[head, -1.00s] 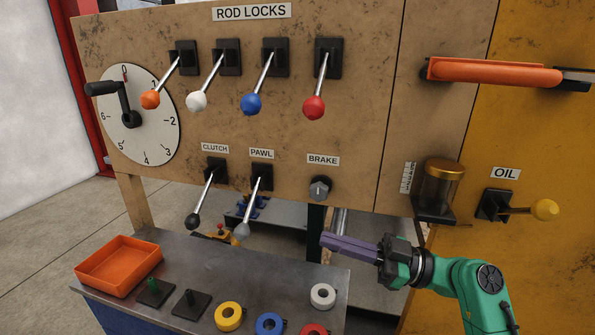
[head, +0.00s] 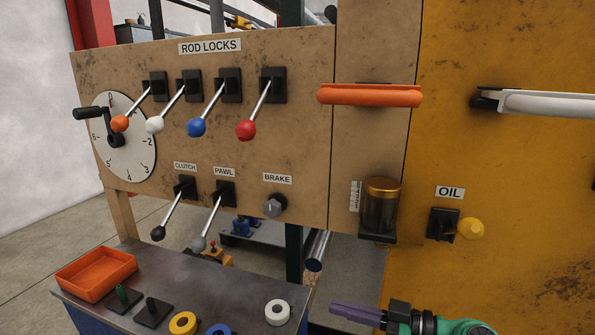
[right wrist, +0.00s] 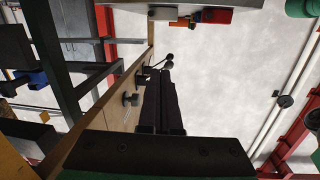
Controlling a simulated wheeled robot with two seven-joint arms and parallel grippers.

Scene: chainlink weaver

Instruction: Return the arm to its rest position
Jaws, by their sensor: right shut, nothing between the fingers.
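My right gripper (head: 336,309) is at the lower middle of the head view, its long dark fingers shut and empty, pointing left. The green right arm comes in behind it from the lower right edge. In the right wrist view the two shut fingers (right wrist: 163,100) lie side by side with nothing between them. The gripper is apart from the panel (head: 130,58), in front of it and below the oil cup (head: 381,208). My left gripper is in neither view.
The panel carries several rod lock levers, the clutch lever (head: 158,233), the pawl lever (head: 199,243) and the brake knob (head: 273,206). A metal table (head: 190,275) holds an orange tray (head: 96,275) and coloured rings. A yellow oil knob (head: 470,229) sticks out at right.

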